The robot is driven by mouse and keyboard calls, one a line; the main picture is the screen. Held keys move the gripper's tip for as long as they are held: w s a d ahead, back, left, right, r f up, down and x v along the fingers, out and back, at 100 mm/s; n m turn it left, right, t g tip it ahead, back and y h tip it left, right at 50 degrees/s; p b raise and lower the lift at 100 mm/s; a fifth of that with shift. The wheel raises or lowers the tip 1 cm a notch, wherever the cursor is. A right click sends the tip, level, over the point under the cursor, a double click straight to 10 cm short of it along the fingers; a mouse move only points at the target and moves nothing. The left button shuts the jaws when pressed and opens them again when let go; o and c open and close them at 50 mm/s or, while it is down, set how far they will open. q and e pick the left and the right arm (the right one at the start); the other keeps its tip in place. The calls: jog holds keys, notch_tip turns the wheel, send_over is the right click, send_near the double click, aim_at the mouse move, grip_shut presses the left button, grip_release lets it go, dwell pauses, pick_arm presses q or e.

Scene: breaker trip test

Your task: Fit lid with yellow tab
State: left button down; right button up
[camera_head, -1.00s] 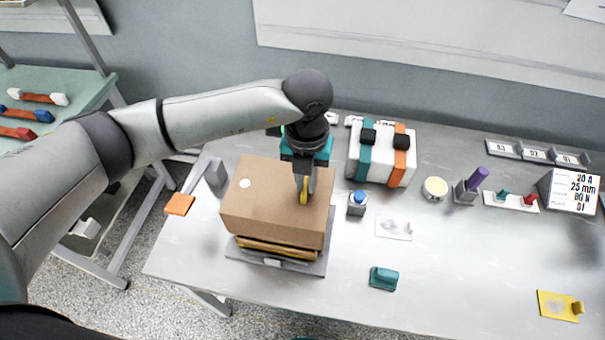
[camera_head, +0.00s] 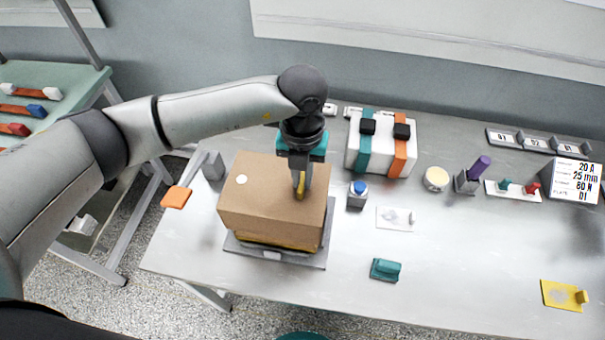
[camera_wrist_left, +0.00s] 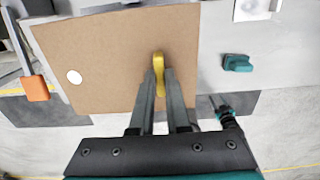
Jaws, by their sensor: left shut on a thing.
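The lid (camera_head: 270,200) is a brown box-shaped cover with a small white dot on top. Its yellow tab (camera_head: 301,184) stands up near the right side. My left gripper (camera_head: 299,190) points down, shut on the tab; the left wrist view shows the yellow tab (camera_wrist_left: 159,66) between its fingers. The lid sits over a base on a grey plate (camera_head: 318,257), and a thin yellowish strip shows under its front edge. Whether it is fully seated cannot be told. What looks like my right gripper (camera_wrist_left: 218,104) shows small and dark in the left wrist view, its jaws unclear.
An orange tag (camera_head: 176,197) is left of the lid. A blue-topped button (camera_head: 358,190) and a strapped white box (camera_head: 382,150) stand behind right. A teal block (camera_head: 385,270) and a yellow plate (camera_head: 562,296) lie at front right. The table between them is clear.

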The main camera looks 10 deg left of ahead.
pick_arm(q)
jog(key=shift+f+b, duration=1.25)
jog(key=shift+f, duration=0.4)
jog(key=shift+f+b, duration=0.55)
jog(key=shift+f, duration=0.2)
jog(key=c, duration=0.8)
grip_release()
notch_tip(320, 180, up, 15)
jog(key=shift+r, duration=0.2)
jog(key=shift+s+f, duration=0.1)
